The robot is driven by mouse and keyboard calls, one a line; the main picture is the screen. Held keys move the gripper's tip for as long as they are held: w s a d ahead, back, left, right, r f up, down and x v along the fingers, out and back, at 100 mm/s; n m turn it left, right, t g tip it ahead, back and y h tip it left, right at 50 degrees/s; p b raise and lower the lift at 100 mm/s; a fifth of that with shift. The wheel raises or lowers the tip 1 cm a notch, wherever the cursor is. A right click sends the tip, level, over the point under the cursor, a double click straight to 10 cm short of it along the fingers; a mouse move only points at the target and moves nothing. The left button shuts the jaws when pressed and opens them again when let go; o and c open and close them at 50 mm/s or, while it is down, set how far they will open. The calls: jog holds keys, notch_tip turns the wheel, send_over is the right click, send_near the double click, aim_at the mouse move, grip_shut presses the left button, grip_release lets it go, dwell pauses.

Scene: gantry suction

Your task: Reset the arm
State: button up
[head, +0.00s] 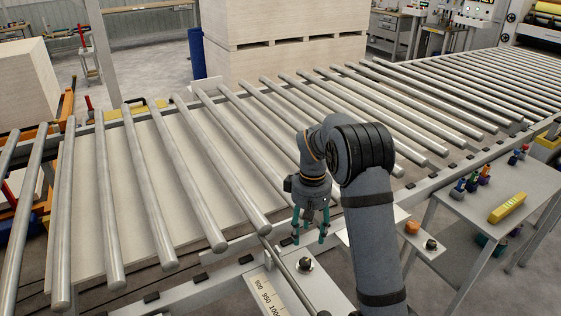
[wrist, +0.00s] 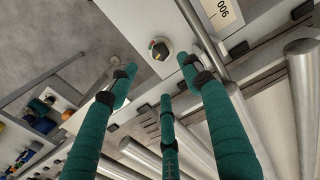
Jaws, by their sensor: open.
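My gripper (head: 309,238) hangs at the end of my arm, pointing down over the near edge of the roller conveyor (head: 213,226). Its teal fingers are spread apart and nothing is between them. In the wrist view the gripper (wrist: 158,82) shows three separate teal fingers, open and empty. A dark round knob (head: 305,264) sits on a light panel just in front of and below the fingertips.
A scale strip (head: 266,296) with printed numbers lies at the conveyor's near edge. A side table (head: 520,185) at right holds small bottles and a yellow tool (head: 507,208). An orange knob (head: 412,228) is right of my arm. Stacked boards (head: 285,25) stand behind the rollers.

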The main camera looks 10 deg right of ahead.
aim_at(306, 261)
notch_tip(306, 261, down, 12)
jog(key=shift+f, duration=0.1)
dwell(0.4)
jog(key=shift+r, duration=0.2)
